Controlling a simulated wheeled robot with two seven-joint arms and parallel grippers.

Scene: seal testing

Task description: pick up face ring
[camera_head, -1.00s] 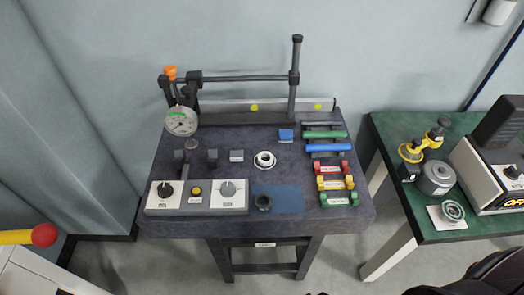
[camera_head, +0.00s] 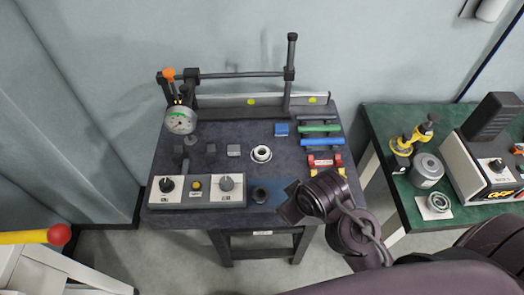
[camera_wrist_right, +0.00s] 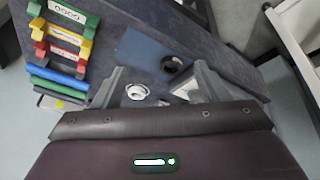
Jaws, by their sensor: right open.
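A small dark ring (camera_head: 259,195) lies on a blue mat (camera_head: 274,187) near the front of the dark bench. A white ring-shaped part (camera_head: 261,154) sits behind it. I cannot tell for certain which one is the face ring. My right gripper (camera_head: 288,206) is over the front of the bench, to the right of the dark ring, and covers part of the mat. In the right wrist view my right gripper (camera_wrist_right: 158,80) is open and empty. The dark ring (camera_wrist_right: 172,64) and white part (camera_wrist_right: 137,92) appear between its fingers, apart from them. My left gripper is out of view.
A control box (camera_head: 197,190) with knobs stands left of the mat. A dial gauge (camera_head: 181,120) hangs from a stand behind. Coloured handled blocks (camera_head: 322,142) are at the right. A green table (camera_head: 390,125) holds a machine and another ring (camera_head: 438,202).

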